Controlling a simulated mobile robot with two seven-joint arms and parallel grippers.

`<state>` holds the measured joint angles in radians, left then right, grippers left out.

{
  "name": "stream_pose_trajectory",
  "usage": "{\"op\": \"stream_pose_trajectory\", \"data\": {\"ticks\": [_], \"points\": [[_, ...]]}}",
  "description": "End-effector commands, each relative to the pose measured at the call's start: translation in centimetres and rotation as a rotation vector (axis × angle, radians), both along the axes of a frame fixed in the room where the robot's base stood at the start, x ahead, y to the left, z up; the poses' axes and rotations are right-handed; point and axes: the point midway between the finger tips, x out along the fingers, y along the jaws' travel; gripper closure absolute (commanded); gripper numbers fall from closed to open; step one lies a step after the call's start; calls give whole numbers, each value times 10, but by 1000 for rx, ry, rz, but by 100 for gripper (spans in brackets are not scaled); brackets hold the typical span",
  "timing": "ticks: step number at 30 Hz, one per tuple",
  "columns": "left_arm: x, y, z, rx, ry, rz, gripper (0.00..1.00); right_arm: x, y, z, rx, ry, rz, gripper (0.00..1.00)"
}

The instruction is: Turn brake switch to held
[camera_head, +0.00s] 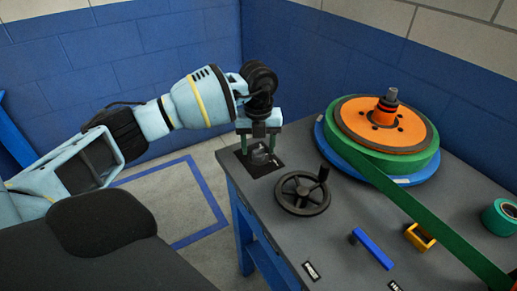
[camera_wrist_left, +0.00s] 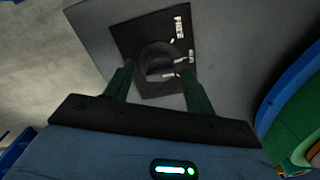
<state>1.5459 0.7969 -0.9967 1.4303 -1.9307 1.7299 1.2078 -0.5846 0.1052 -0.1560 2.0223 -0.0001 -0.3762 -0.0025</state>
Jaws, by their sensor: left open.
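The brake switch (camera_head: 262,157) is a dark round knob on a black square plate with small white labels, at the left back corner of the grey bench top. It also shows in the left wrist view (camera_wrist_left: 158,64), between and beyond the fingers. My left gripper (camera_head: 259,146) points down over the switch. In the left wrist view its two green fingers (camera_wrist_left: 158,80) are apart, one toward each side of the knob, with nothing held. I cannot tell whether they touch the knob. My right gripper is not in view.
A black handwheel (camera_head: 302,193) stands right of the switch. Behind it is an orange and green reel (camera_head: 385,125) on a blue disc, with a green band running forward. A blue handle (camera_head: 372,248), a yellow bracket (camera_head: 420,237) and a green roll (camera_head: 500,218) sit farther right.

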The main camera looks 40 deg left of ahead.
Motion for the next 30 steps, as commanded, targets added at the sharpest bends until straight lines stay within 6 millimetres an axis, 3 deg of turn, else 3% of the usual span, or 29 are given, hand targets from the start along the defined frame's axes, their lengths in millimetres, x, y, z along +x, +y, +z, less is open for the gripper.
{"op": "stream_pose_trajectory", "data": {"ticks": [5, 14, 24, 30], "points": [[0, 0, -13, 1, 1, 0, 45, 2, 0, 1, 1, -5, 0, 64], [0, 0, -15, 0, -1, -1, 45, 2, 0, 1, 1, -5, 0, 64], [0, 0, -14, 0, -1, -1, 89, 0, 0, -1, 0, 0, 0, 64], [0, 0, -14, 0, -1, -15, 89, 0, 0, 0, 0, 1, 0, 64]]}}
